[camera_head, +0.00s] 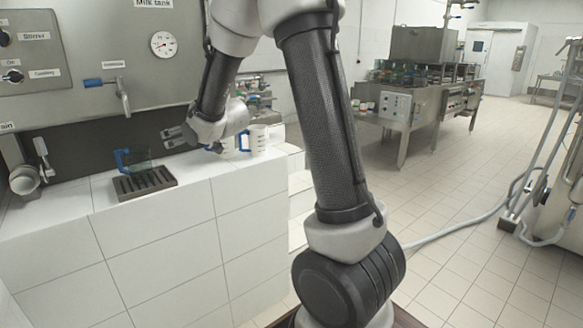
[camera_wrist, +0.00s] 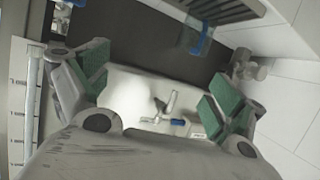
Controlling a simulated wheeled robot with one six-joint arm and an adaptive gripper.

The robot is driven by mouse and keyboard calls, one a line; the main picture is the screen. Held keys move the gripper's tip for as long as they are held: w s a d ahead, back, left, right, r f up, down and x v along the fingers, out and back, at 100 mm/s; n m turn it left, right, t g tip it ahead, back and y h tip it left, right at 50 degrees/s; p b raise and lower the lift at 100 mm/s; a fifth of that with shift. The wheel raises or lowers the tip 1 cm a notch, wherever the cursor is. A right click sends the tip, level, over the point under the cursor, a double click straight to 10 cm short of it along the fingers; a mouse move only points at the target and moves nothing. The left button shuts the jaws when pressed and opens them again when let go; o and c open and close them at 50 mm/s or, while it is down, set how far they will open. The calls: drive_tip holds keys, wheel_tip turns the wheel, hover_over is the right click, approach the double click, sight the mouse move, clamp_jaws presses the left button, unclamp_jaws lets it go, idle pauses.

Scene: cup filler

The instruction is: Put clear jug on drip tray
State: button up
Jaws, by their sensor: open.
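The clear jug (camera_head: 138,161), with a blue handle, stands upright at the back of the dark slotted drip tray (camera_head: 168,181) on the white tiled ledge. I cannot tell whether its base is on the tray's back edge or just behind it. My gripper (camera_head: 167,138) is to the right of the jug and apart from it, pointing left. In the wrist view my gripper (camera_wrist: 153,82) is open, with green pads and nothing between them. The jug (camera_wrist: 188,38) and the tray (camera_wrist: 222,10) show beyond the fingers at the top.
A tap (camera_head: 123,98) with a blue lever sticks out above the tray. White jugs (camera_head: 258,139) stand on the ledge at the right, behind my wrist. The ledge in front of the tray is clear.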

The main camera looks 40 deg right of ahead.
drive_tip(key=s+d+r+m+g+h, duration=0.15)
drive_tip(key=s+d, duration=0.25)
drive_tip(key=s, duration=0.5)
drive_tip(key=s+d+r+g+h, duration=0.1)
drive_tip(key=s+d+r+g, duration=0.15)
drive_tip(key=s, duration=0.65)
drive_tip(key=s+d+f+g, duration=0.1)
drive_tip(key=s+g, duration=0.1)
drive_tip(key=s, duration=1)
drive_tip(key=s+d+f+m+g, duration=0.1)
drive_tip(key=s+g, duration=0.2)
drive_tip(key=s, duration=0.8)
drive_tip(key=shift+s+d+f, duration=0.25)
drive_tip(key=shift+s+f, duration=0.05)
drive_tip(key=shift+s, duration=0.1)
